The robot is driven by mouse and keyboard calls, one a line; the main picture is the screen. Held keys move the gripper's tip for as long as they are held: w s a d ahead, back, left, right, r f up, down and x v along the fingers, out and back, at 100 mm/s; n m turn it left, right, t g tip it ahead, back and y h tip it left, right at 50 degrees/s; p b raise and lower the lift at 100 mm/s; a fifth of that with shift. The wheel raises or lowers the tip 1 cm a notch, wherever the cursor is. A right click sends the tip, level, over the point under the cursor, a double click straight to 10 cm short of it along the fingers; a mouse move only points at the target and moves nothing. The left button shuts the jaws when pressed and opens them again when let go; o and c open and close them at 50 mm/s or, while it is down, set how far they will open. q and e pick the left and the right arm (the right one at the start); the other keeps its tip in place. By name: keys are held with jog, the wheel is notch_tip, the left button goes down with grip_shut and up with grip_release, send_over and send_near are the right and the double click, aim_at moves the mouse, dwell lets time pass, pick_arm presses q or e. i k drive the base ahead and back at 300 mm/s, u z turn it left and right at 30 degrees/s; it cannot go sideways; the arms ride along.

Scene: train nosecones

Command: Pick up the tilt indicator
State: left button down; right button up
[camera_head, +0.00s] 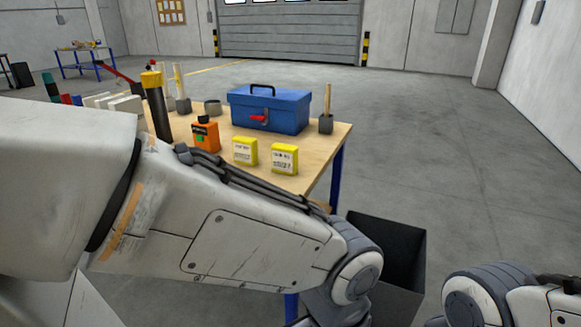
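No label I can read names the tilt indicator. Which of these is the tilt indicator I cannot tell. My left arm crosses the front of the view and hides the near part of the table. Part of my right arm shows at the bottom right. Neither gripper is in view.
A blue toolbox (270,110) stands behind the small boxes. A dark cylinder with a yellow top (156,105) and a grey holder with a wooden stick (326,122) stand nearby. A dark open bin (405,250) is on the floor beside the table. The floor at right is clear.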

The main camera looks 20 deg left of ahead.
aim_at(284, 157)
jog(key=u, duration=2.7)
jog(key=i, duration=2)
jog(key=z, duration=3.3)
